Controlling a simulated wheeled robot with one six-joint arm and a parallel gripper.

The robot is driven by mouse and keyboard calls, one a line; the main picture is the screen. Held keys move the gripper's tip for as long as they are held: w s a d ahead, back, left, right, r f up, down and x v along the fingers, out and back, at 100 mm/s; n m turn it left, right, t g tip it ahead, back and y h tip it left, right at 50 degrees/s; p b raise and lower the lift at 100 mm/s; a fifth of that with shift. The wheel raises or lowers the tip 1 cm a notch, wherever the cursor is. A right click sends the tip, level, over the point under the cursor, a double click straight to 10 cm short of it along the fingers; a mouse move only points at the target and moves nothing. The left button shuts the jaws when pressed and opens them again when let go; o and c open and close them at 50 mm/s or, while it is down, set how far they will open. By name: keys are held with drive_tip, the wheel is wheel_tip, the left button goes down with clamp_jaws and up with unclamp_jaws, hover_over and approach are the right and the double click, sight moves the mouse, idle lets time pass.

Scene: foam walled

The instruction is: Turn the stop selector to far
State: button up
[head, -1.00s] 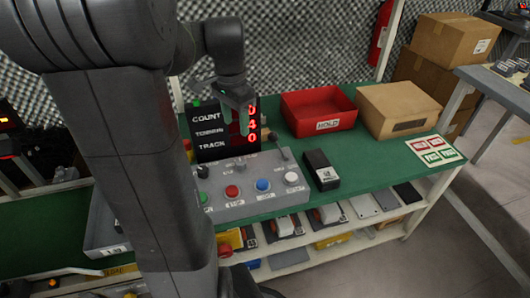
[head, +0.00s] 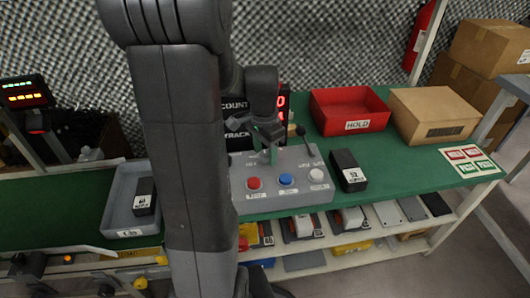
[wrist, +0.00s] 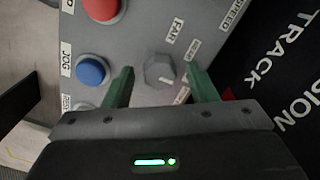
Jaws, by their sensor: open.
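The stop selector (wrist: 160,71) is a grey faceted knob on the grey control panel (wrist: 140,30). In the wrist view a label that seems to read FAR lies beyond it, with another small label to its right. My gripper (wrist: 160,68) is open, with one green finger on each side of the knob and a visible gap on both sides. In the head view my gripper (head: 268,152) is low over the back of the panel (head: 290,203), and its fingers mostly hide the knob. Which way the knob's pointer faces is unclear.
Red (head: 254,183), blue (head: 286,179) and white (head: 317,175) buttons sit in front. A black display (head: 237,115) stands close behind. A black box (head: 347,170), red bin (head: 348,110) and cardboard box (head: 435,113) are to the right; a grey tray (head: 122,205) is left.

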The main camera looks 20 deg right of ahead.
drive_tip(key=shift+c, duration=0.2)
drive_tip(key=c, duration=0.9)
drive_tip(key=n+p, duration=0.2)
drive_tip(key=n, duration=0.1)
drive_tip(key=shift+r, duration=0.15)
drive_tip(key=n+p, duration=0.2)
drive_tip(key=n, duration=0.3)
drive_tip(key=shift+n, duration=0.3)
drive_tip(key=n+p, duration=0.1)
drive_tip(key=n, duration=0.3)
drive_tip(key=shift+n+p, duration=0.3)
drive_tip(key=shift+p, duration=0.05)
drive_tip(key=n+p, duration=0.1)
drive_tip(key=n, duration=0.3)
drive_tip(key=shift+n+t, duration=0.3)
